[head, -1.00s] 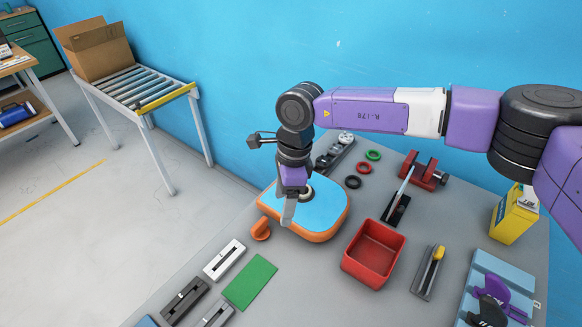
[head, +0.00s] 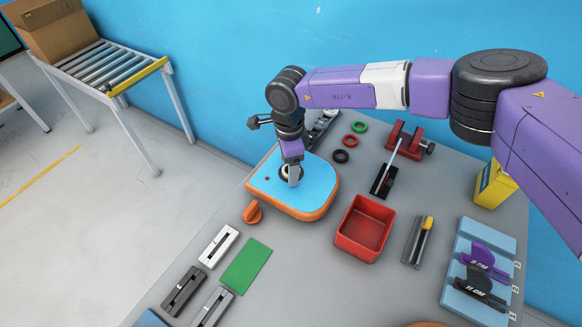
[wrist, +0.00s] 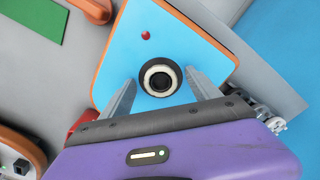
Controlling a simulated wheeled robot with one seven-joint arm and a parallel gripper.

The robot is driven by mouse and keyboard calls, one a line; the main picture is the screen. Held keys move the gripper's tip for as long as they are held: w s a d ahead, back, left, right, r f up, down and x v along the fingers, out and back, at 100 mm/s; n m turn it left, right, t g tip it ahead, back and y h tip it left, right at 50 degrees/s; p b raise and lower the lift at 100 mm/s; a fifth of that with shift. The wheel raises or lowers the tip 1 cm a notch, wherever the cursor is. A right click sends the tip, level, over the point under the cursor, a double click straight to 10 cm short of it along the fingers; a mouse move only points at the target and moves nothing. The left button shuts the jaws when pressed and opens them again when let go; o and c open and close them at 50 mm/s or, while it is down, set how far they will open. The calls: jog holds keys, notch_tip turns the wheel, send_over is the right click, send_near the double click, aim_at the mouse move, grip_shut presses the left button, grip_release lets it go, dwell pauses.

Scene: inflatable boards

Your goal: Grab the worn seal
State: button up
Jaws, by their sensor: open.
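The board piece (head: 318,205) has a blue top and an orange edge, and lies on the grey table. A round valve seat (wrist: 160,64) is set in its top, with a pale ring, a dark centre and a dark outer rim. Which of these rings is the worn seal I cannot tell for sure. My gripper (wrist: 161,77) is open, with one finger on each side of the valve seat and nothing between them. In the head view my gripper (head: 294,180) points down over the valve and partly hides it. Finger height above the board is unclear.
Green (head: 360,127), red (head: 350,140) and black (head: 341,156) loose rings lie behind the board. A red bin (head: 365,228) stands to its right. An orange knob (head: 252,212) and a green mat (head: 246,266) are at front left. A red clamp-like tool (head: 405,140) stands farther back.

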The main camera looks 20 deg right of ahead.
jog(key=shift+f, duration=0.15)
jog(key=shift+c, duration=0.2)
jog(key=c, duration=1.4)
jog(key=shift+o, duration=0.2)
